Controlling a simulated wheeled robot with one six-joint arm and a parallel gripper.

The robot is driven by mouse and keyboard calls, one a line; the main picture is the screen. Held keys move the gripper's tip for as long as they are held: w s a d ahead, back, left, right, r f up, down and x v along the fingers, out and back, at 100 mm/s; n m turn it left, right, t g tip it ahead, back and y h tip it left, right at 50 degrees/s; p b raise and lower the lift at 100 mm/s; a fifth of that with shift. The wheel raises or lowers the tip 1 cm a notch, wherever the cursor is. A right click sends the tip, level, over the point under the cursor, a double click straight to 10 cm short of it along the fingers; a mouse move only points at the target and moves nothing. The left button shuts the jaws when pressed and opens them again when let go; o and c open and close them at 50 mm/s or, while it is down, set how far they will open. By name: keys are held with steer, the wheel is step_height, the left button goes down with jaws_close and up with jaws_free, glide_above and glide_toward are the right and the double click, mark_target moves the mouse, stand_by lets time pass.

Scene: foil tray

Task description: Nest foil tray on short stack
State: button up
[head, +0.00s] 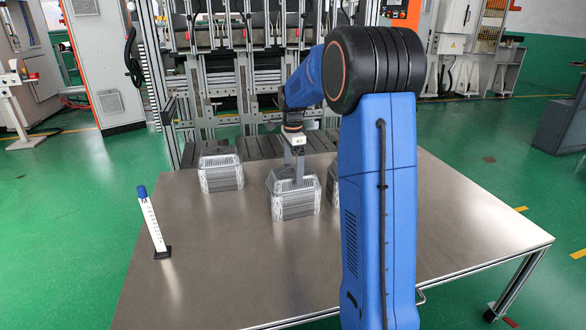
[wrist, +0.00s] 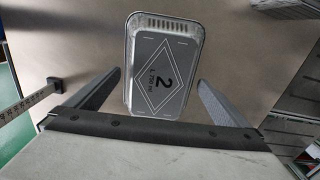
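Silver foil trays stand in ribbed stacks on the table. One stack (head: 221,178) is at the left and another (head: 296,203) is in the middle. A third (head: 334,188) is mostly hidden behind my arm. My gripper (head: 299,180) points down at the middle stack's top. In the wrist view, a foil tray (wrist: 163,75) marked "2" and "750 ml" in a diamond lies between the spread fingers of my gripper (wrist: 159,77). The fingertips are near its long sides, with a small gap showing at the left.
A white measuring post (head: 152,222) with a blue cap leans on a dark foot at the table's left. A metal-framed machine (head: 250,75) stands behind the table. The front of the table (head: 240,270) is clear.

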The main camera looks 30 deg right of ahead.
mark_target(293, 171)
steer(key=shift+r, duration=0.1)
step_height(293, 171, up, 17)
stand_by(0.6)
steer(key=shift+r, duration=0.1)
stand_by(0.5)
steer(key=s+a+f+n+t, duration=0.1)
steer(key=s+a+n, duration=0.45)
steer(key=s, duration=0.55)
steer(key=s+a+f+n+t, duration=0.1)
steer(key=s+a+n, duration=0.5)
steer(key=s, duration=0.4)
steer(key=s+a+f+n+t, duration=0.1)
steer(key=s+a+f+n, duration=0.2)
steer(key=s+f, duration=0.3)
steer(key=s+a+f+n+t, duration=0.1)
steer(key=s+a+f+n, duration=0.3)
steer(key=s, duration=0.8)
step_height(293, 171, down, 3)
steer(key=shift+s+r+n+t, duration=0.2)
steer(key=shift+s+n+t, duration=0.2)
steer(key=shift+n, duration=0.55)
